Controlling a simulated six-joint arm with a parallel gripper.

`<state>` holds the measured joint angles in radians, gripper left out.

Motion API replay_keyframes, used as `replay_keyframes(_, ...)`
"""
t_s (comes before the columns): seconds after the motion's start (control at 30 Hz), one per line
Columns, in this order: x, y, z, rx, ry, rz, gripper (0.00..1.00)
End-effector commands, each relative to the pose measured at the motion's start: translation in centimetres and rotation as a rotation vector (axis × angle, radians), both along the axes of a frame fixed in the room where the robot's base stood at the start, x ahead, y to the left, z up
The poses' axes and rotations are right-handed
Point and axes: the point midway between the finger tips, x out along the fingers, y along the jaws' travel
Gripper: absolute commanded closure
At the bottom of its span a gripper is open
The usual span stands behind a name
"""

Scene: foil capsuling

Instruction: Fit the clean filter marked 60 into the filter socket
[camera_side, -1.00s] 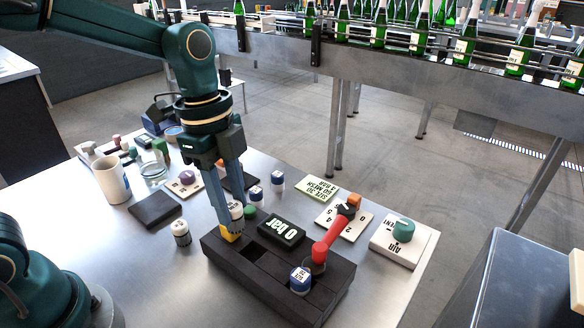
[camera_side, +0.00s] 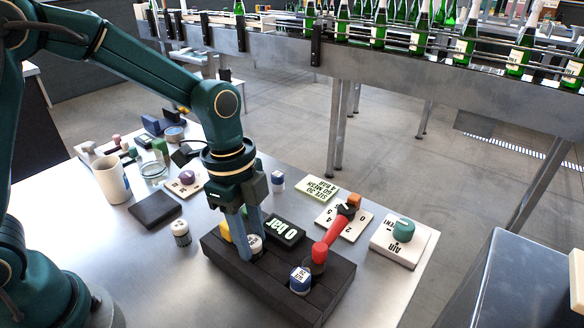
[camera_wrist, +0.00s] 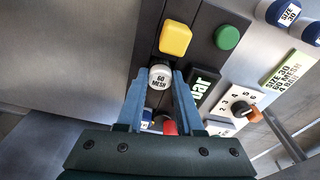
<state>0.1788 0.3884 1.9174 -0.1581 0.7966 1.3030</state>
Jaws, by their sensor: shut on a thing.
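The filter marked 60 (camera_wrist: 160,77), a small round piece with a white top reading "60 MESH", is between the fingers of my gripper (camera_wrist: 158,92) in the wrist view. In the side view my gripper (camera_side: 250,250) is shut on it and points down at the black block (camera_side: 215,243). The filter's pale top (camera_side: 256,241) shows between the fingers, low at the block's upper face. The filter socket is hidden beneath the fingers and filter. I cannot tell how deep the filter sits.
The block carries a yellow button (camera_wrist: 175,38), a green button (camera_wrist: 227,37), a "0 bar" display (camera_side: 284,231), a red lever (camera_side: 327,242) and a blue-and-white filter (camera_side: 300,279). Another filter (camera_side: 181,234) stands left of the block. A dial plate (camera_side: 330,222) lies right.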

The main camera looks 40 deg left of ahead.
Motion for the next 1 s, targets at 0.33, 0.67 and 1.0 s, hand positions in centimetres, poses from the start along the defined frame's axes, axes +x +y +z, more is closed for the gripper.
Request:
replay_keyframes(0.33, 0.0, 0.0, 0.0, 0.0, 0.0, 0.0, 0.52)
replay_keyframes(0.67, 0.1, 0.4, 4.1, 0.0, -0.008, 0.0, 0.52)
replay_keyframes(1.0, -0.1, 1.2, 10.4, 0.0, -0.004, 0.0, 0.52)
